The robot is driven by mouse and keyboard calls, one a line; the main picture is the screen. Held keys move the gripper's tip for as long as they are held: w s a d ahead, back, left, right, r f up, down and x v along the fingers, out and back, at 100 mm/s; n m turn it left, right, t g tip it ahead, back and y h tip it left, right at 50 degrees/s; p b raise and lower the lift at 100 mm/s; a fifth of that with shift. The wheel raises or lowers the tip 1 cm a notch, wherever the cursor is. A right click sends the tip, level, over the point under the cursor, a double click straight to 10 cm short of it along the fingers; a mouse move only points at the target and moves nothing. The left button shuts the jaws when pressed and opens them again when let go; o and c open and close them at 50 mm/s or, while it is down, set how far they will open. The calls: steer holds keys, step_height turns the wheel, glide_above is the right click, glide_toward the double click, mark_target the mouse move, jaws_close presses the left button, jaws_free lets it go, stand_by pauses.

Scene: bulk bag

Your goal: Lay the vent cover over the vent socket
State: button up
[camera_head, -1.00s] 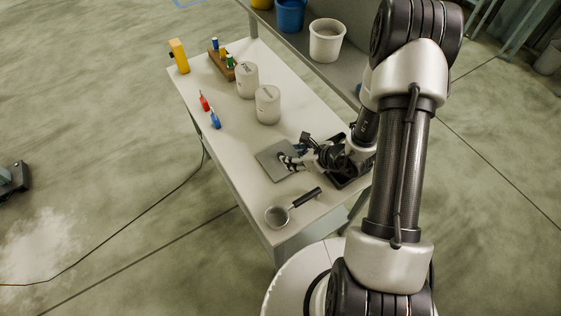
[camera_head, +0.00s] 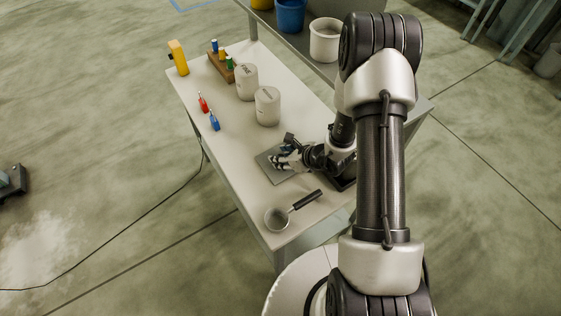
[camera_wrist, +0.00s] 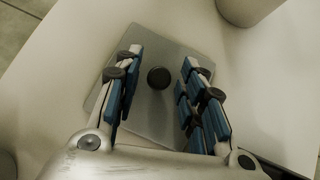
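A flat grey square plate (camera_head: 268,162), which looks like the vent cover, lies on the white table. In the wrist view the plate (camera_wrist: 183,58) has a dark round knob (camera_wrist: 159,77) at its middle. My gripper (camera_head: 279,161) is over the plate. In the wrist view its blue-padded fingers (camera_wrist: 156,76) are spread, one on each side of the knob, with clear gaps, holding nothing. I cannot pick out the vent socket for sure; a black tray-like item (camera_head: 345,183) lies partly hidden under my arm.
A small pan (camera_head: 277,218) with a dark handle lies near the table's front. Two pale canisters (camera_head: 267,106) stand behind the plate. A red and a blue tool (camera_head: 214,121), a wooden rack (camera_head: 221,65) and a yellow device (camera_head: 179,57) are farther back. Buckets (camera_head: 325,40) stand on a shelf.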

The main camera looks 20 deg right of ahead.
jaws_close()
steer(key=shift+r, duration=0.15)
stand_by(0.4)
